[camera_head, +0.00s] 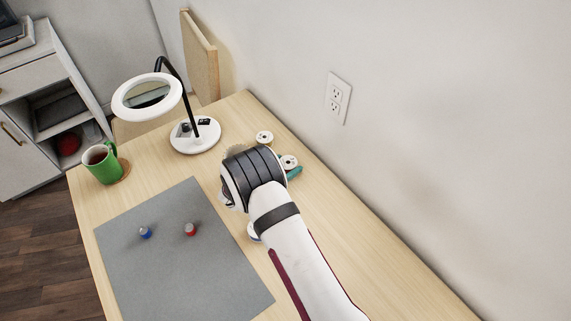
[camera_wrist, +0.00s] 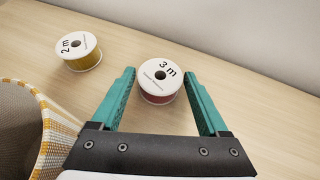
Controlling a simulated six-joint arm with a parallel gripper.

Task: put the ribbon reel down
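A white ribbon reel marked "3 m" (camera_wrist: 160,77) with reddish ribbon stands flat on the table, seen in the wrist view. My gripper (camera_wrist: 161,80) has its teal fingers spread wide, one on each side of this reel, with a visible gap on both sides. Nothing is held. A second white reel marked "2 m" (camera_wrist: 79,50) with yellow ribbon stands to the left. In the head view two white reels, one far (camera_head: 264,137) and one nearer (camera_head: 288,162), show beside my gripper, whose one teal finger shows there. Another white round thing (camera_head: 254,231) is partly hidden by my arm.
A woven basket (camera_wrist: 22,125) stands close on the left of my gripper. A green mug (camera_head: 101,165) and magnifier lamp (camera_head: 195,136) stand farther off. The wall borders the right.

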